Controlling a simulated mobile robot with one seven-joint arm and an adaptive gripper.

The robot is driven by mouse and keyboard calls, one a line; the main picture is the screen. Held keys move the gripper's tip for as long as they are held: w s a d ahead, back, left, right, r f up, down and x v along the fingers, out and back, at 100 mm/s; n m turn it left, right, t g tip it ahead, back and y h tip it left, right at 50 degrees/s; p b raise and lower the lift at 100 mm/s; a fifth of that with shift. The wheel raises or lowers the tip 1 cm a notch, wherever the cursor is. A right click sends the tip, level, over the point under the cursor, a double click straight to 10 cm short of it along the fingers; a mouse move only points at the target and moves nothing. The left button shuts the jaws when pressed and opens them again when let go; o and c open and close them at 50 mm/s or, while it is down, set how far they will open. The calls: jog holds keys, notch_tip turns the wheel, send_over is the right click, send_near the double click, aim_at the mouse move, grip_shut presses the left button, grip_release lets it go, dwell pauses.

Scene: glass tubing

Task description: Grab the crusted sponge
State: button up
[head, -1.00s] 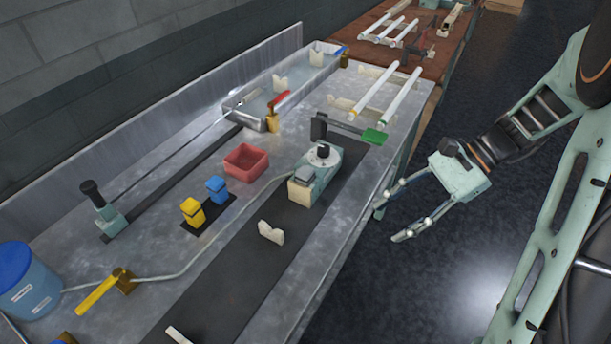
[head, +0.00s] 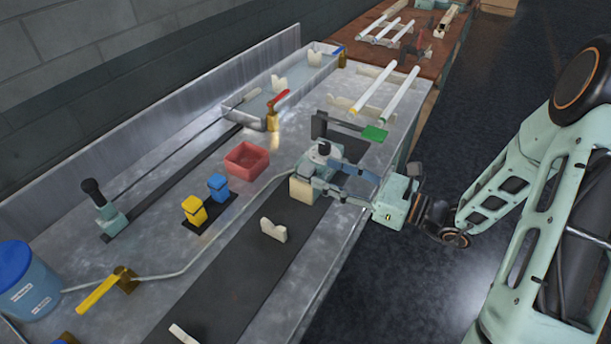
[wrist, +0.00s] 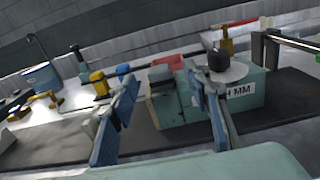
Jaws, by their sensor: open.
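I cannot tell surely which thing is the crusted sponge. A pale cream block (head: 301,190) sits at the near left end of a teal bench device, with a grey-topped piece (wrist: 161,74) beside it in the wrist view. My gripper (head: 310,176) is open, reaching in from the right over the bench edge at this device. In the wrist view its two blue-grey fingers (wrist: 163,82) stand apart, one on each side of the grey-topped piece. I see nothing held. The fingers partly hide the device in the head view.
The teal device (wrist: 238,88) has a black knob and a label. A red tray (head: 246,159), yellow block (head: 195,210) and blue block (head: 217,187) stand to its left. A green paddle (head: 375,132) lies behind. A cream notched rest (head: 273,230) stands on the dark strip.

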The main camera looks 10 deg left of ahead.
aim_at(313, 170)
jog(key=shift+f+x, duration=0.1)
jog(key=shift+x, duration=1.45)
jog(key=shift+f+x, duration=0.15)
jog(key=shift+x, duration=1.4)
jog(key=shift+s, duration=0.15)
jog(key=shift+c, duration=0.6)
jog(key=c, duration=0.9)
jog(key=shift+c, duration=0.2)
